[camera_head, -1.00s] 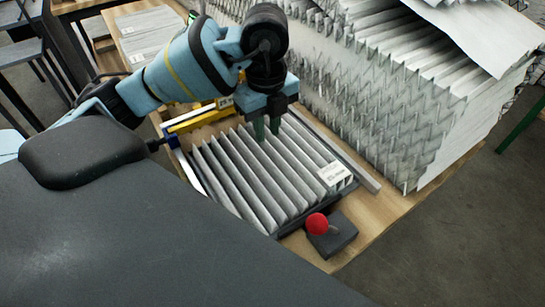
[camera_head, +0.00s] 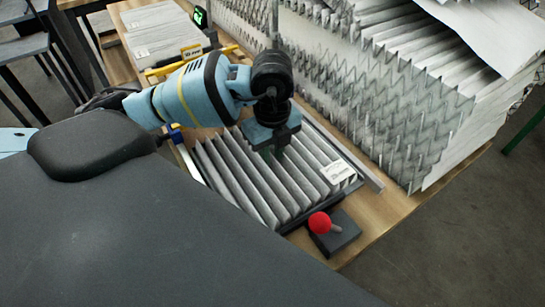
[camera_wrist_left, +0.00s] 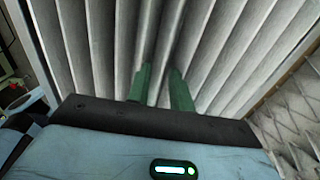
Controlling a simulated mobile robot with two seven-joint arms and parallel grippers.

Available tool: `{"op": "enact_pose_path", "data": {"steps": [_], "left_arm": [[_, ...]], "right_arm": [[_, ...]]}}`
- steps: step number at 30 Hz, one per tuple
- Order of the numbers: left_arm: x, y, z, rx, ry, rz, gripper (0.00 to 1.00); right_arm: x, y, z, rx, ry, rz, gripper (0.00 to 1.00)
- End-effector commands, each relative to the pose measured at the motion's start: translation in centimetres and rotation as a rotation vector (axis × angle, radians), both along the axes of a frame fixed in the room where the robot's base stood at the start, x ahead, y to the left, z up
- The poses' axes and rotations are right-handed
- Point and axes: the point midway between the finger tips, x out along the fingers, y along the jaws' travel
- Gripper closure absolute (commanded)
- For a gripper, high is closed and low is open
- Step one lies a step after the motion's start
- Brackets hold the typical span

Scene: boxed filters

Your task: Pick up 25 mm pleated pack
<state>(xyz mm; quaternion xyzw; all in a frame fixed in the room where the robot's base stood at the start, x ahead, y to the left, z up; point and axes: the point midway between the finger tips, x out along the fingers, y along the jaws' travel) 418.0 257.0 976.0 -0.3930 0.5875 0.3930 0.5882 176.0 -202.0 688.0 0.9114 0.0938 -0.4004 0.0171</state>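The pleated pack (camera_head: 235,170) is a grey-white panel of parallel folds with a small white label, lying flat in a dark frame on the wooden bench. It fills most of the left wrist view (camera_wrist_left: 95,60). My left gripper (camera_head: 278,152) is right above its middle, pointing down. In the left wrist view its two green fingers (camera_wrist_left: 160,86) are apart, with pleat material showing between them. The fingertips are low at the folds; I cannot tell if they touch. My right gripper is not in view.
A black block with a red ball knob (camera_head: 320,222) stands at the pack's near right corner. A tall stack of pleated sheets (camera_head: 400,90) stands close behind to the right. A metal rail (camera_head: 345,155) runs along the far side. White packs (camera_head: 160,30) lie at the upper left.

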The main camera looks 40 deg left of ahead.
Motion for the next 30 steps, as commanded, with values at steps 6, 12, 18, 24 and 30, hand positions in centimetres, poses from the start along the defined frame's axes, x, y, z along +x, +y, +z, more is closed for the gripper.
{"op": "enact_pose_path", "data": {"steps": [6,12,18,24,30], "left_arm": [[0.0,0.0,0.1,0.000,0.000,0.000,0.91],[0.0,0.0,0.1,0.000,-0.001,0.000,1.00],[0.0,0.0,0.2,-0.001,-0.002,0.000,1.00],[0.1,-0.1,2.6,-0.001,-0.006,-0.001,1.00],[0.1,-0.1,6.5,-0.002,-0.007,-0.001,1.00]], "right_arm": [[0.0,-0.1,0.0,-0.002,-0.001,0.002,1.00],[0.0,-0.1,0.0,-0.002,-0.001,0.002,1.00],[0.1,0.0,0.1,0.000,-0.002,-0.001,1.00],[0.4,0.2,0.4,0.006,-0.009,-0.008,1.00],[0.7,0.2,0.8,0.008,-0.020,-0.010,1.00]]}}
